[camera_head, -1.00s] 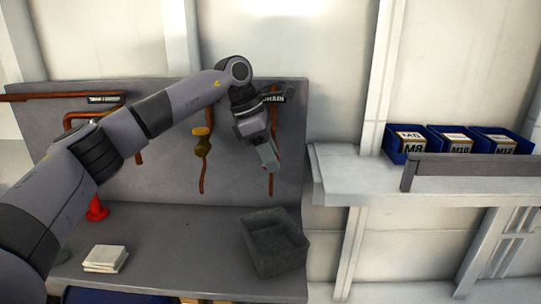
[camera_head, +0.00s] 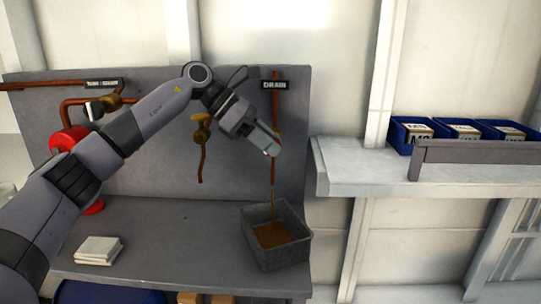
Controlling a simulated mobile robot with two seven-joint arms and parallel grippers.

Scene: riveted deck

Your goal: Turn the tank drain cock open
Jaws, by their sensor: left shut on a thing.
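The drain pipe (camera_head: 275,112) runs down the grey back panel below a dark DRAIN label (camera_head: 274,85). My left gripper (camera_head: 270,147) lies across this pipe, slanting down to the right, and is shut on the drain cock, which its jaws mostly hide. A thin brown stream (camera_head: 273,207) falls from below the gripper into the open grey bin (camera_head: 258,255). Brown liquid (camera_head: 272,235) covers the bin's floor. My right gripper is not in view.
Another brass valve (camera_head: 201,130) on a copper pipe is left of the gripper. A red valve or fitting (camera_head: 68,137) is partly behind my arm. White folded cloths (camera_head: 98,250) lie on the bench. Blue boxes (camera_head: 410,137) stand on the right shelf.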

